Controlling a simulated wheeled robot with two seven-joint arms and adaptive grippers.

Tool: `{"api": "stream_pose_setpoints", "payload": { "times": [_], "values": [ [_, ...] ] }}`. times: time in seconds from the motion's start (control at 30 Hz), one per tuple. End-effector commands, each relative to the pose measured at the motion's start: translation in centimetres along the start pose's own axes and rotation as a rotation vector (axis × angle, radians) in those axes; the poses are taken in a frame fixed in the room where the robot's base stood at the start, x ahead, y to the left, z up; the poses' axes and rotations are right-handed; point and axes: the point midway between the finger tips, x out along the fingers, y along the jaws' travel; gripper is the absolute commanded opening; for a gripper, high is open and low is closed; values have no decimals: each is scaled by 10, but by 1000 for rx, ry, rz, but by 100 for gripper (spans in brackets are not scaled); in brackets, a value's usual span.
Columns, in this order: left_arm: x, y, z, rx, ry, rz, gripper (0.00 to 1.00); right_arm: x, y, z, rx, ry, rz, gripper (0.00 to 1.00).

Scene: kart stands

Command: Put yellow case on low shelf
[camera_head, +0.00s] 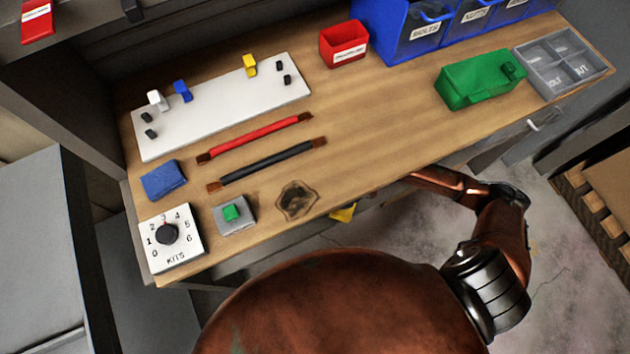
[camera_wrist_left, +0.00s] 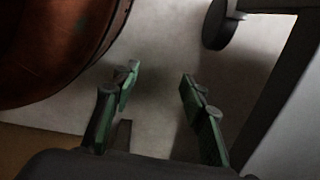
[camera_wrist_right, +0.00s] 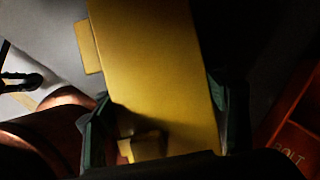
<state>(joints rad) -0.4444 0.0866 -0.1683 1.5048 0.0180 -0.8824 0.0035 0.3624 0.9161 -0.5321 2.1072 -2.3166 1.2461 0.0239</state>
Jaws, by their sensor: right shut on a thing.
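The yellow case (camera_wrist_right: 150,60) fills the middle of the right wrist view. My right gripper (camera_wrist_right: 157,100) is shut on it, one green finger on each side. In the head view only a small yellow corner of the case (camera_head: 343,213) shows below the bench's front edge; my right arm reaches under the bench there, and the hand is hidden. My left gripper (camera_wrist_left: 158,78) is open and empty above the floor in the left wrist view. I cannot make out the low shelf clearly; the area behind the case is dark.
The wooden bench top (camera_head: 370,120) carries a green case (camera_head: 480,78), a grey divided tray (camera_head: 565,62), a white board (camera_head: 220,108) and a dial box (camera_head: 172,238). A red bin (camera_wrist_right: 290,140) stands at the right in the right wrist view. A wheel (camera_wrist_left: 218,25) is near my left gripper.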

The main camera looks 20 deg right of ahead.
Motion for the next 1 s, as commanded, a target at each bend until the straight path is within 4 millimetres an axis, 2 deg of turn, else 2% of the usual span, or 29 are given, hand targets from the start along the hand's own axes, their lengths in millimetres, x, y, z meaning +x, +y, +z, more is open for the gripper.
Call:
{"api": "stream_pose_setpoints", "payload": {
  "times": [0.1,0.27,0.47,0.5,0.7,0.93,0.97,1.0],
  "values": [
    [-9,4,-6,1,0,4,40,5,-11,9,2,-1,0,32],
    [-16,6,-12,2,2,7,40,7,-19,17,1,-2,-1,32],
    [-40,13,-25,2,3,17,40,19,-44,40,2,-2,0,32],
    [-46,15,-27,3,3,19,40,23,-40,34,2,2,3,32],
    [-63,18,-33,3,2,24,40,30,-40,31,0,0,1,32],
    [-64,19,-34,3,2,24,40,29,-40,31,0,0,0,32],
    [-64,19,-34,3,2,24,40,29,-40,30,1,1,0,68],
    [-64,19,-34,3,2,24,40,29,-40,30,1,1,0,70]
  ]
}}
